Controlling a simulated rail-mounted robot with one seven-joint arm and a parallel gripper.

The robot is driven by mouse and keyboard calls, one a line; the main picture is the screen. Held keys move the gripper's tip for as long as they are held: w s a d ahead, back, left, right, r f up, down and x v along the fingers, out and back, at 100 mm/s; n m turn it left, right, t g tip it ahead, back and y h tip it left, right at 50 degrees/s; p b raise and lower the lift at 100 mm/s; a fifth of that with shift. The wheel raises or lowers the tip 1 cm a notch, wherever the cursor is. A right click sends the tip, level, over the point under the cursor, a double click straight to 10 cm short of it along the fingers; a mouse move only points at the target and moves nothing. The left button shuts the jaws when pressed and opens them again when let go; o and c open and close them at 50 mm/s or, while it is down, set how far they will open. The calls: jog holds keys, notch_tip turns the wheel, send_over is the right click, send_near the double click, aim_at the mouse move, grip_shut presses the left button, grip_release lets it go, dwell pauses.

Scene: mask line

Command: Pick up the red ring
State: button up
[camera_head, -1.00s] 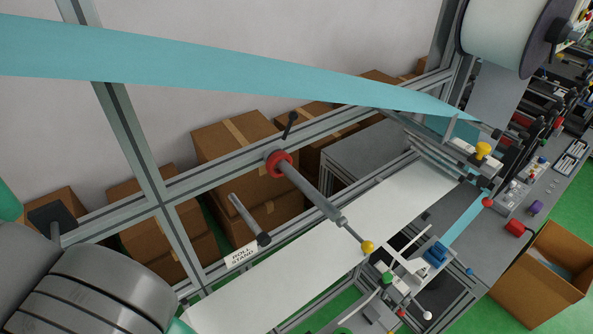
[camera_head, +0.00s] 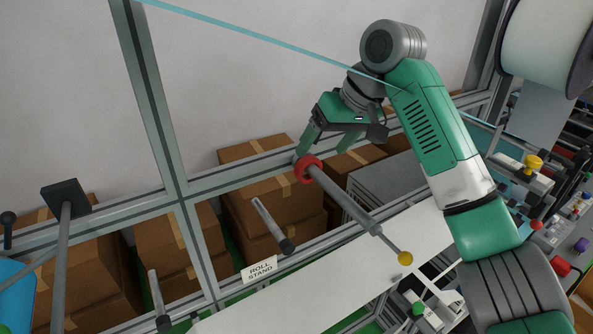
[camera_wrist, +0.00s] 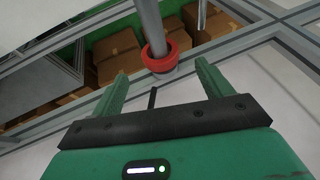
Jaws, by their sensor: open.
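The red ring (camera_head: 308,169) sits around the base end of a grey rod (camera_head: 345,205), close to the grey frame rail, in the head view. It also shows in the wrist view (camera_wrist: 160,58), around the rod and a little beyond the gap between my fingers. My gripper (camera_head: 329,148) is green and open, just above and to the right of the ring in the head view. In the wrist view my gripper (camera_wrist: 157,85) has a finger on each side, with nothing held between them. Whether a finger touches the ring cannot be told.
A yellow knob (camera_head: 405,258) is at the rod's outer end. A shorter grey peg (camera_head: 272,224) sticks out to the left, above the "ROLL STAND" sign (camera_head: 259,269). Cardboard boxes (camera_head: 262,195) stand behind the frame. A thin blue web (camera_head: 250,38) crosses above.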

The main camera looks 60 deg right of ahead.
aim_at(313, 158)
jog(key=x, duration=0.7)
jog(key=shift+w+f+p, duration=0.3)
jog(key=shift+p, duration=0.1)
jog(key=c, duration=1.1)
jog(key=shift+o, duration=0.2)
jog(key=shift+r, duration=0.15)
